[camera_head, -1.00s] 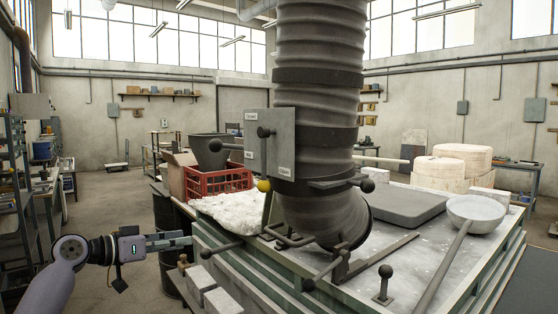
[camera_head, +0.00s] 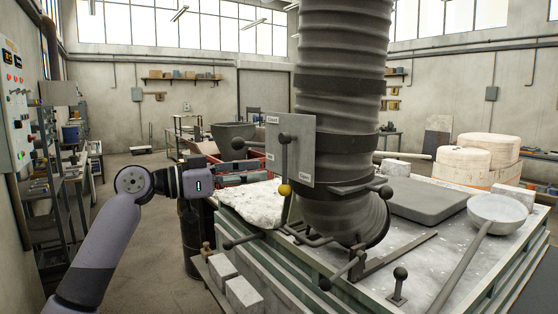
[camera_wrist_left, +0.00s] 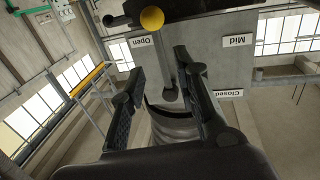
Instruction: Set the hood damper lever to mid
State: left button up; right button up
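The damper plate (camera_head: 297,150) is a grey panel on the front of the thick ribbed duct, labelled Closed at upper left, Mid at left and Open at lower right. The damper lever (camera_head: 284,165) hangs downward from a dark hub and ends in a yellow knob (camera_head: 285,190). In the left wrist view the yellow knob (camera_wrist_left: 152,18) is close to the Open label (camera_wrist_left: 140,42), farther from the Mid label (camera_wrist_left: 237,41). My left gripper (camera_wrist_left: 160,62) is open, with the lever's shaft showing between its fingers; contact cannot be told. My right gripper is not in view.
The ribbed duct (camera_head: 342,90) stands over a bench carrying a ladle (camera_head: 497,210), a dark slab (camera_head: 428,198) and pale round blocks (camera_head: 488,152). Dark bars with ball ends (camera_head: 325,284) stick out low at the front. A red crate (camera_head: 250,163) is behind my left gripper.

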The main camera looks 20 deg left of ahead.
aim_at(285, 165)
pick_arm(q)
jog(key=p+x, duration=0.2)
jog(key=x, duration=0.4)
jog(key=shift+w+d, duration=0.15)
jog(key=shift+w, duration=0.05)
grip_shut()
dwell(0.6)
